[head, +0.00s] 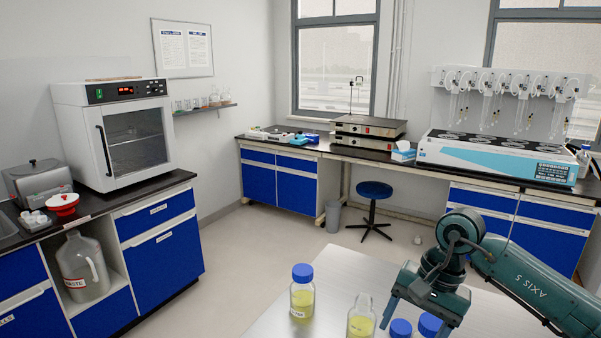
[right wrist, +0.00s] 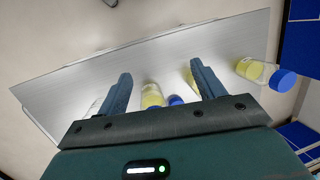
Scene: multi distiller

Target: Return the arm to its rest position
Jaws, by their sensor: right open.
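My right gripper (head: 415,314) comes in from the right in the head view, above the near end of the light table (head: 262,327). On the table, a blue-capped bottle of yellow liquid (head: 302,299) stands upright, left of the gripper. An uncapped bottle of yellow liquid (head: 361,324) stands closer to it. Two blue caps (head: 400,328) (head: 429,324) show beside and below the gripper; what is under them is cut off or hidden. My left gripper is not in view.
A multi-station distiller (head: 495,157) stands on the back bench at right. Hotplates (head: 365,130) stand left of it. A white oven (head: 120,135) sits on the left counter. A blue stool (head: 374,190) stands on the floor behind the table. The floor at left centre is clear.

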